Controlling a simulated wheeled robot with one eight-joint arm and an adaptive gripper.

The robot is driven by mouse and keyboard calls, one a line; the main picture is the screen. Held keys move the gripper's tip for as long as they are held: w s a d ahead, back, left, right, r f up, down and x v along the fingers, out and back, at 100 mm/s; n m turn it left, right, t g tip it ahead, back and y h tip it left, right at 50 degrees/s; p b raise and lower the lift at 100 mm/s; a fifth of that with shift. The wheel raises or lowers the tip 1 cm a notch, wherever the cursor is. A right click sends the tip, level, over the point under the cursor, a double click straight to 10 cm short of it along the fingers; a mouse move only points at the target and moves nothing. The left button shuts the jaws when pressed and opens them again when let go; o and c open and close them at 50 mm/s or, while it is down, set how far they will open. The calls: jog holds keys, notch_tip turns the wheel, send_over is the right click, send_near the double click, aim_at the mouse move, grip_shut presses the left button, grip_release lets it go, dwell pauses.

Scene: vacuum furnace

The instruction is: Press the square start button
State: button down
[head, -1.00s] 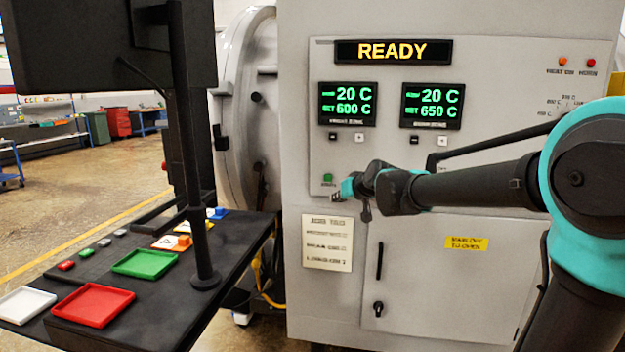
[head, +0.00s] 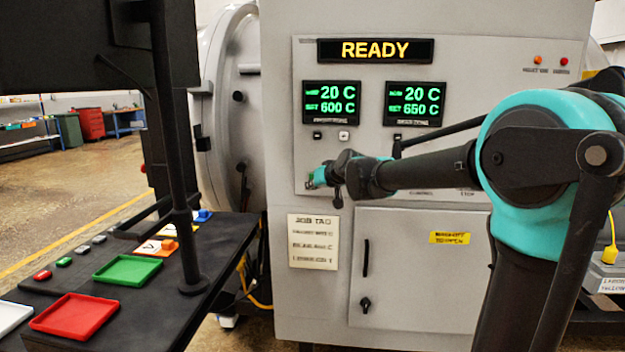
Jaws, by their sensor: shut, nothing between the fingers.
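The green square start button (head: 311,176) is on the lower left of the grey furnace control panel (head: 303,150). Only a small part of it shows, because my gripper (head: 312,182) overlaps it in the head view. My gripper is shut and empty, with its tips at the button's place. I cannot tell whether the tips touch the button or stop just in front of it. The display (head: 375,50) above reads READY. The label under the button is hidden.
Two green readouts (head: 332,101) (head: 414,103) with small keys sit above my arm. A job tag (head: 312,242) and a cabinet door (head: 420,270) are below.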

send_near(310, 180)
jog(key=shift+w+a+f, duration=0.75)
jog(key=shift+a+f, duration=0.1)
jog(key=shift+a, duration=0.05)
jog(key=shift+w+a+f, duration=0.7)
jog(key=shift+a+f, duration=0.15)
jog(key=shift+a, duration=0.1)
jog(key=shift+w, duration=0.4)
jog(key=shift+w, duration=0.45)
dwell(0.6)
jog(key=shift+s, duration=0.9)
jog(key=s, duration=0.5)
jog(key=shift+a, duration=0.1)
dwell(0.3)
